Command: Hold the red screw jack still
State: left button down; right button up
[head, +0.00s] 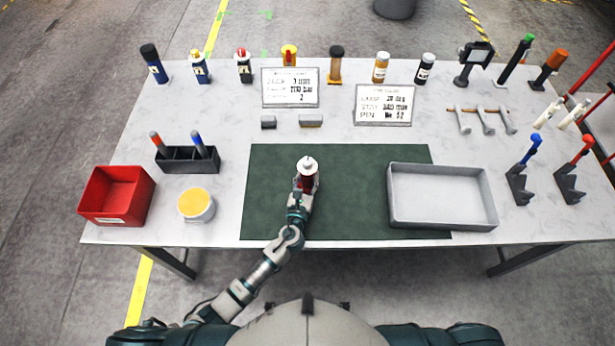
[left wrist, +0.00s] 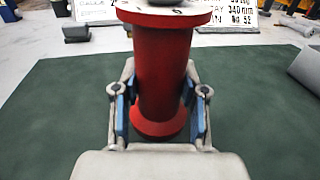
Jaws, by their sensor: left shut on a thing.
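The red screw jack (head: 306,183) stands upright on the dark green mat (head: 350,190), with a pale round top. In the left wrist view its red body (left wrist: 163,65) fills the middle, and a pale flange with dark marks sits at its upper end. My left gripper (head: 299,200) is shut on the jack's body. Its blue-padded fingers (left wrist: 156,112) press on both sides, low on the red column. The jack's flared red foot shows between the fingers. The jack's very top is cut off in the left wrist view. My right gripper is not in view.
A grey tray (head: 441,222) lies at the mat's right. A red bin (head: 97,218), a yellow-topped tub (head: 197,214) and a black holder (head: 172,162) stand left. Bottles, two sign boards (head: 290,101) and tools line the back. The mat around the jack is clear.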

pick_arm(q)
jog(key=shift+f, duration=0.15)
dwell(0.8)
jog(key=c, duration=1.3)
grip_release()
jog(key=shift+f, duration=0.15)
grip_shut()
